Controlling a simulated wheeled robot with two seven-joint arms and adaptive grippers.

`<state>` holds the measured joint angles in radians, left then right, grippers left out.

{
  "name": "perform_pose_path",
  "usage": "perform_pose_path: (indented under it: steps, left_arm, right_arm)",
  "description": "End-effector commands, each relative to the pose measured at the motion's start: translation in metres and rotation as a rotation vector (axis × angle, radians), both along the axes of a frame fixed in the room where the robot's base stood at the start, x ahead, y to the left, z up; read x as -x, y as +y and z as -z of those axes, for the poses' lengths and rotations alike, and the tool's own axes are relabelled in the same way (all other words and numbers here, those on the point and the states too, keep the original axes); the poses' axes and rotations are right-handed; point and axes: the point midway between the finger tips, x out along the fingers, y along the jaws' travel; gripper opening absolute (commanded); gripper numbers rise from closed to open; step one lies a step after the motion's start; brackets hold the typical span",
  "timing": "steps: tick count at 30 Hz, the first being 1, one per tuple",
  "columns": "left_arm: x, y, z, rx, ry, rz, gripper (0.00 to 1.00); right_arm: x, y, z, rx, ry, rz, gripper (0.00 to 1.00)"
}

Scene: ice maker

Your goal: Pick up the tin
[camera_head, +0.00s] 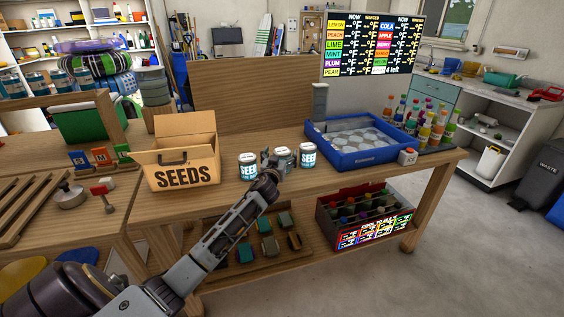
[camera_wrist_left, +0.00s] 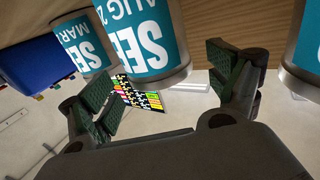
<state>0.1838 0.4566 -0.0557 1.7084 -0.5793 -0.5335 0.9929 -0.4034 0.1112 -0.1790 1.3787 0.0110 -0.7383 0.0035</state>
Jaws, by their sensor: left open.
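Three tins with white and teal SEEDS labels stand on the wooden workbench: a left tin (camera_head: 248,167), a middle tin (camera_head: 283,159) and a right tin (camera_head: 307,157). A second tin (camera_wrist_left: 78,45) shows at left and a third (camera_wrist_left: 306,50) at the right edge. My right gripper is not visible.
A SEEDS cardboard box (camera_head: 183,160) stands left of the tins. A blue tray (camera_head: 350,157) and coloured bottles (camera_head: 430,125) are to the right. The tins stand close together. A lower shelf holds a bottle crate (camera_head: 365,217). Bare bench lies left of the tray.

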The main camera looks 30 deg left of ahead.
Motion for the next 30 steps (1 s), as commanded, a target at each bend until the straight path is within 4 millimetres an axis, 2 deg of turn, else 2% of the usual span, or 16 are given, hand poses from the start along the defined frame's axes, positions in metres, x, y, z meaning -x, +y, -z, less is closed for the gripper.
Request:
perform_pose_path:
  steps: [4, 9, 16, 26, 30]
  left_arm:
    - [-0.011, 0.005, 0.0, -0.001, -0.001, -0.001, 0.9]
    - [-0.02, 0.008, 0.0, -0.002, 0.001, 0.0, 0.9]
    - [-0.023, 0.009, 0.0, -0.001, -0.001, 0.0, 0.9]
    - [-0.023, 0.009, 0.0, -0.001, 0.0, -0.001, 0.9]
    - [-0.022, 0.008, 0.0, 0.0, 0.0, 0.0, 0.74]
  right_arm:
    - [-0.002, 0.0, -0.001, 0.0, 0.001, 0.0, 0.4]
    - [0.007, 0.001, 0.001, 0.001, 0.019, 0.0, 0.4]
    - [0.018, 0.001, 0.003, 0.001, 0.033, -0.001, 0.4]
    - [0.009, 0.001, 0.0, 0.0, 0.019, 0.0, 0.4]
    - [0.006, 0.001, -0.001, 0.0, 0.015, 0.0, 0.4]
